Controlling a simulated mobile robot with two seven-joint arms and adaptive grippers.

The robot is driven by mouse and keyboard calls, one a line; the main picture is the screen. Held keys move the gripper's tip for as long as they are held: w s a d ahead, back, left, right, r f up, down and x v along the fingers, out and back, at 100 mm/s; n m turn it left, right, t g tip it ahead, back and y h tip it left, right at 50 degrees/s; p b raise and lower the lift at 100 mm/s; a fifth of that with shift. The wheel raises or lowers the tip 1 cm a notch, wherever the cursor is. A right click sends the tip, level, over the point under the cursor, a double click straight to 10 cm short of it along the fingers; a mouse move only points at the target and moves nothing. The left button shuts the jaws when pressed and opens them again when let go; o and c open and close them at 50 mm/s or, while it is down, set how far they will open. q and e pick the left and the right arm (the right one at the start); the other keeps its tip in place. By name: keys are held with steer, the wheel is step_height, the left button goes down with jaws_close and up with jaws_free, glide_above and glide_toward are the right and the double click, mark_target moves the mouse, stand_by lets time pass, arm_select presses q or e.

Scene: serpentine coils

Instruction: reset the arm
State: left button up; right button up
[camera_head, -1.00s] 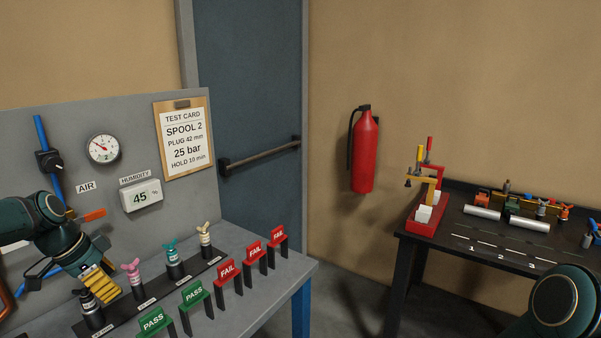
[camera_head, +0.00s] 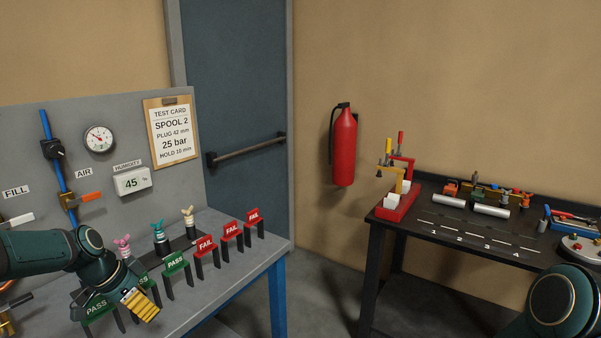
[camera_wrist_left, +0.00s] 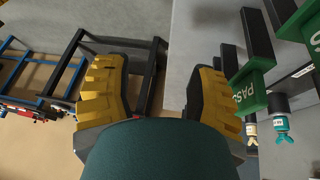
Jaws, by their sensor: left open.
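My left arm comes in from the left in the head view. Its gripper (camera_head: 140,304) has yellow ridged fingers and hangs over the front of the grey bench (camera_head: 225,290), by the green PASS signs (camera_head: 176,264). In the left wrist view the two yellow fingers (camera_wrist_left: 155,95) stand wide apart with nothing between them. A PASS sign (camera_wrist_left: 250,88) is just beside the finger on the right. My right arm shows only as a rounded dark link at the lower right of the head view; its gripper is out of view.
Red FAIL signs (camera_head: 231,230) and plugs with pink, teal and cream tops (camera_head: 188,218) stand on the bench. A black table (camera_head: 440,225) with a red clamp stand (camera_head: 397,200) and tubes is at the right. Open floor lies between bench and table.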

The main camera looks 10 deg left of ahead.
arm_select(q)
steer(key=s+d+f+n+g, duration=0.15)
steer(key=d+f+n, duration=0.35)
steer(key=d+f, duration=1.45)
steer(key=s+d+f+n, duration=0.1)
steer(key=s+d+f, duration=0.2)
steer(key=s+d, duration=0.2)
steer(key=s+d+f+n, duration=0.2)
steer(key=s+d+f, duration=0.2)
steer(key=s, duration=0.5)
steer(key=shift+s+d+f, duration=0.25)
steer(key=shift+d, duration=1)
